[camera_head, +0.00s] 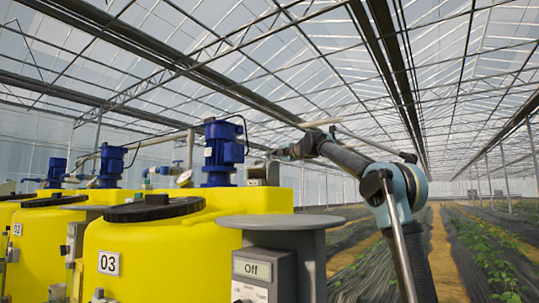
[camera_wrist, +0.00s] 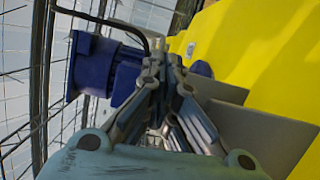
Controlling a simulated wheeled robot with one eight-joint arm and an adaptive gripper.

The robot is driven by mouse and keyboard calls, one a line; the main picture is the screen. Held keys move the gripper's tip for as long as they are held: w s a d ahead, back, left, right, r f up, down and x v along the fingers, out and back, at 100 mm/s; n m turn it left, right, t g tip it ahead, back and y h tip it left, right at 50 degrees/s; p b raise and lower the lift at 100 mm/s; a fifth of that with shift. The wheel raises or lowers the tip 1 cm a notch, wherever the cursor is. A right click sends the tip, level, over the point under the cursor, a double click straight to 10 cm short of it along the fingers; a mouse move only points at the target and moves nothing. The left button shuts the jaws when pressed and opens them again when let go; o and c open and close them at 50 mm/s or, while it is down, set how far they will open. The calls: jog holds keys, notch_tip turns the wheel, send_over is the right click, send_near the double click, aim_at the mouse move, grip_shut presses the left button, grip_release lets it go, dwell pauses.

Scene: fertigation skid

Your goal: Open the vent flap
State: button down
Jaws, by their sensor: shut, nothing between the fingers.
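My gripper (camera_head: 277,153) reaches left from my arm, above the right end of the yellow tank numbered 03 (camera_head: 135,245). In the wrist view my gripper (camera_wrist: 163,70) is shut, with its fingertips together and nothing seen between them. A small grey box (camera_head: 263,173) stands just below the fingertips in the head view. In the wrist view a grey plate (camera_wrist: 262,132) lies right of the fingers against the yellow wall. I cannot tell for sure which part is the vent flap; my fingers hide some of what lies behind them. Whether they touch anything is unclear.
A blue pump motor (camera_head: 222,150) stands left of my gripper and also shows in the wrist view (camera_wrist: 105,68). A grey pedestal (camera_head: 280,228) with a round top and an "Off" display stands in front. More yellow tanks (camera_head: 40,250) line the left. Crop rows (camera_head: 490,240) lie right.

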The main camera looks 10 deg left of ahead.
jog(key=shift+s+a+r, duration=0.25)
jog(key=shift+s+a, duration=0.2)
jog(key=shift+s, duration=0.1)
jog(key=shift+s+d, duration=0.15)
dwell(0.7)
